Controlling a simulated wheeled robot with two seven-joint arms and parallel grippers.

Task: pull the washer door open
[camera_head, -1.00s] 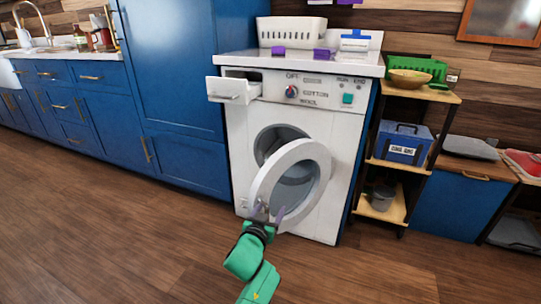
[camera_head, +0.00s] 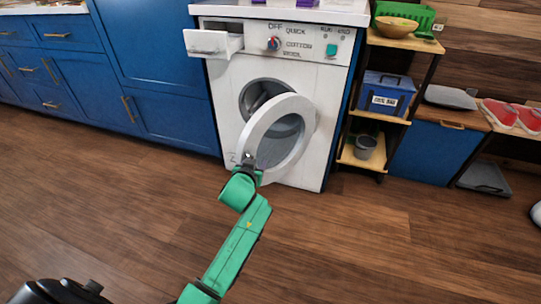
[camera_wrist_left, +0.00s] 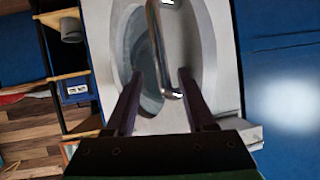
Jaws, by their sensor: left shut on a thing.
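The white washer (camera_head: 226,105) stands against the blue cabinets, with its round door (camera_head: 254,128) swung partly open and the dark drum opening showing behind it. My left gripper (camera_head: 248,160) is at the lower left of the door rim, shut on the door. In the left wrist view, a curved chrome bar on the door (camera_wrist_left: 166,60) runs in between the two dark fingers (camera_wrist_left: 160,98). The exact contact is hard to make out. My right gripper is not in view.
The washer's detergent drawer (camera_head: 208,42) is pulled out at the upper left. A shelf unit with a blue cool box (camera_head: 386,100) and a grey pot (camera_head: 365,147) stands right of the washer. The wooden floor in front is clear.

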